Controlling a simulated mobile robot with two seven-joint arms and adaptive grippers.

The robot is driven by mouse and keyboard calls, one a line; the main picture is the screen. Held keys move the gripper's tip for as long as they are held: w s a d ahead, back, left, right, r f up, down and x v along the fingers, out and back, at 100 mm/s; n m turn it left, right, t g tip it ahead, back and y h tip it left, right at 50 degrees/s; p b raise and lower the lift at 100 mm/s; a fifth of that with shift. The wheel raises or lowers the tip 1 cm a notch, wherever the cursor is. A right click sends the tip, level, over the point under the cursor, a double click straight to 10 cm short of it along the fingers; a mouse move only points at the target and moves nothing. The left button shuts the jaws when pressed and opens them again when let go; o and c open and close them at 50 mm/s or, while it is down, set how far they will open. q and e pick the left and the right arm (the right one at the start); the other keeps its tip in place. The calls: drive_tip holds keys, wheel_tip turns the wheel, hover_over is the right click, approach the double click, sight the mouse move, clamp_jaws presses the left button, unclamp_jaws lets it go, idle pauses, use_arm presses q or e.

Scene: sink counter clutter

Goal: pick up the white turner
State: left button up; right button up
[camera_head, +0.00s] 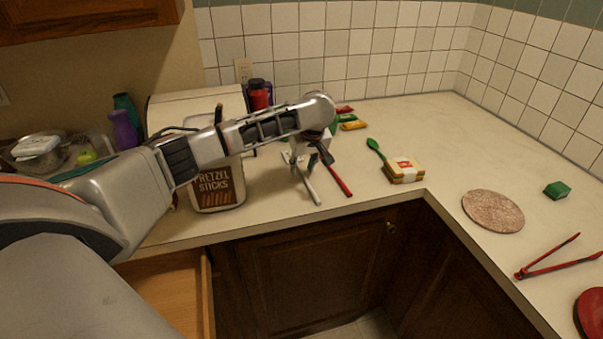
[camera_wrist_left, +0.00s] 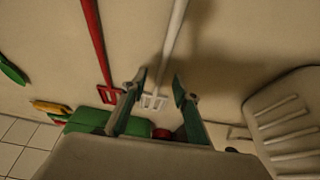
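The white turner lies on the counter; its pale handle (camera_head: 311,187) points toward the front edge in the head view. In the left wrist view the white turner (camera_wrist_left: 176,35) runs down from the top, its slotted head between and beyond my fingertips. My left gripper (camera_head: 313,158) is over the head end of the turner, and its fingers hide part of it. In the left wrist view the left gripper (camera_wrist_left: 158,84) is open, with a clear gap between its fingertips and nothing held. Whether the fingers touch the counter cannot be told. My right gripper is not in view.
A red utensil (camera_head: 337,176) lies close beside the turner. A pretzel sticks container (camera_head: 218,186) stands left. A sandwich (camera_head: 404,171) and green spoon (camera_head: 375,148) lie right. A pale slotted object (camera_wrist_left: 284,120) is at the wrist view's right. Counter before the sandwich is clear.

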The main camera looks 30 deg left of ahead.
use_arm(q)
drive_tip(key=shift+a+f, duration=0.1)
drive_tip(key=shift+f, duration=0.15)
clamp_jaws()
drive_tip(key=shift+r, duration=0.1)
